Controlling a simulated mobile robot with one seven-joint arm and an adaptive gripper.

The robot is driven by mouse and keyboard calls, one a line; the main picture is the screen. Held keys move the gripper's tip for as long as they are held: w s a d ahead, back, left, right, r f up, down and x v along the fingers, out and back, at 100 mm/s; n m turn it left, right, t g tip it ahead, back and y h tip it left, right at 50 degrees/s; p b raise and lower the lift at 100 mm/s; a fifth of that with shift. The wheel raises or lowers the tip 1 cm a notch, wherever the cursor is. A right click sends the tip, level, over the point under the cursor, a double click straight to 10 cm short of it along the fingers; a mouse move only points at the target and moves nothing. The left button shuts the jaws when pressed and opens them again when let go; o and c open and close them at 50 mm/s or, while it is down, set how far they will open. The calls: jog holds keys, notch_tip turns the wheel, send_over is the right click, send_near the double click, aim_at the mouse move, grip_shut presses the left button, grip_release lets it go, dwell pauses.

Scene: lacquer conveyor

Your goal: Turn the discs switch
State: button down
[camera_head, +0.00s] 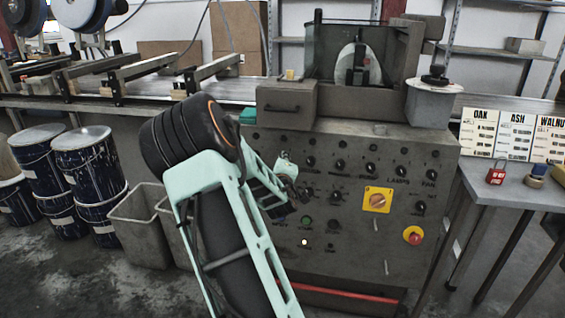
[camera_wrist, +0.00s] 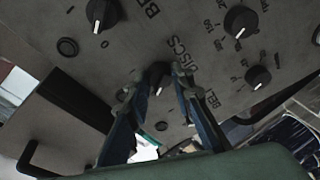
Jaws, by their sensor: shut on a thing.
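The discs switch (camera_wrist: 158,72) is a small black knob with a white pointer mark. It sits beside the DISCS lettering on the grey control panel (camera_wrist: 130,50) in the wrist view. My gripper (camera_wrist: 156,82) has one finger on each side of this knob and is shut on it. The fingers hide part of the knob's sides. In the head view my gripper (camera_head: 295,193) is at the left part of the machine's front panel (camera_head: 345,215), and the arm and gripper hide the knob there.
A yellow-backed rotary switch (camera_head: 377,200) and a red stop button (camera_head: 413,236) are to the right. Grey bins (camera_head: 140,228) and blue drums (camera_head: 88,160) stand left. A table (camera_head: 515,187) with a red padlock (camera_head: 496,174) stands right.

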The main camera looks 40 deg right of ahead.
jog(key=c, duration=1.7)
grip_release()
jog(key=shift+s, duration=0.1)
jog(key=v, duration=1.2)
jog(key=shift+r, duration=0.1)
